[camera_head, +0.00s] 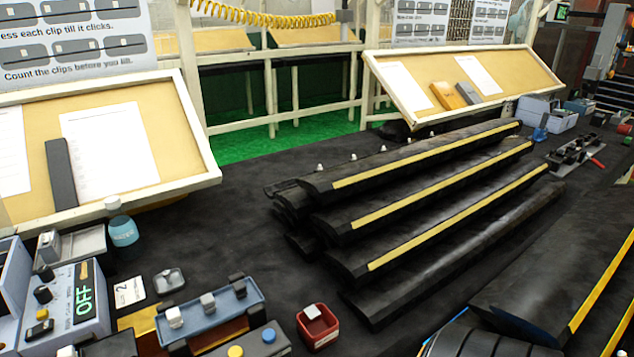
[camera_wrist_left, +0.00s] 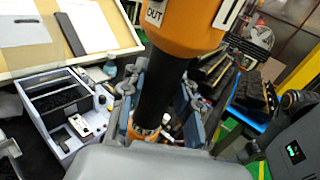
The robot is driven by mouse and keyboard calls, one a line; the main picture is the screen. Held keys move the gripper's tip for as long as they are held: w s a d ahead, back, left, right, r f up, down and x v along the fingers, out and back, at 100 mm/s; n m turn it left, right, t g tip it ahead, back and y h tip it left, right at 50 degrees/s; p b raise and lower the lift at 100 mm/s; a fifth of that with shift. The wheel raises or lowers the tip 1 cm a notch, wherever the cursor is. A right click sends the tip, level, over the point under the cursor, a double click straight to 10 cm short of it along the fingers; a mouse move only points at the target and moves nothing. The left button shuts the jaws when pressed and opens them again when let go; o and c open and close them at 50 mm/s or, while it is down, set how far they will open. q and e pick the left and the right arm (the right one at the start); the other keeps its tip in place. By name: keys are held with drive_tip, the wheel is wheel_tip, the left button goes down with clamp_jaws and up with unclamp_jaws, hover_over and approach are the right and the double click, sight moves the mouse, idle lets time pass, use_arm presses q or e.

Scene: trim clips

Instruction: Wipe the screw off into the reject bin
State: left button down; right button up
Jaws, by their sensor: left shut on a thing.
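My left gripper (camera_wrist_left: 160,95) shows in the left wrist view, with its blue-grey fingers on both sides of the black shaft of an orange-headed tool (camera_wrist_left: 188,28) marked OUT. It is shut on this tool. The tool's lower end has an orange collar (camera_wrist_left: 145,132); I cannot make out a screw there. In the head view a small red bin (camera_head: 318,340) stands on the dark bench at the bottom centre, with a pale piece in it. Neither gripper shows in the head view, and my right gripper is not seen.
Black trim strips with yellow lines (camera_head: 430,200) are stacked mid-bench. A blue clip tray (camera_head: 212,308) and a grey box reading OFF (camera_head: 65,305) stand at the left. A tilted board (camera_head: 180,130) stands behind.

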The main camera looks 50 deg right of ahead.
use_arm(q)
drive_tip(key=s+d+m+g+p, duration=0.4)
drive_tip(key=s+d, duration=0.3)
drive_tip(key=d, duration=1)
drive_tip(key=s+d+m+g+p, duration=0.1)
drive_tip(key=s+d+g+p, duration=0.55)
drive_tip(key=d, duration=0.95)
drive_tip(key=s+d+m+g+p, duration=0.1)
drive_tip(key=s+d+m+p, duration=0.2)
drive_tip(key=s+d, duration=1)
drive_tip(key=w+d+f+b, duration=0.2)
drive_tip(key=f+b, duration=0.3)
drive_tip(key=f, duration=0.1)
drive_tip(key=w+d+f+b, duration=0.2)
drive_tip(key=f+b, duration=0.2)
drive_tip(key=f, duration=0.2)
drive_tip(key=shift+w+f+b, duration=0.25)
drive_tip(key=shift+f+b, duration=0.1)
drive_tip(key=shift+b, duration=0.05)
drive_tip(key=shift+f+b, duration=0.45)
idle(1.0)
drive_tip(key=shift+r, duration=0.15)
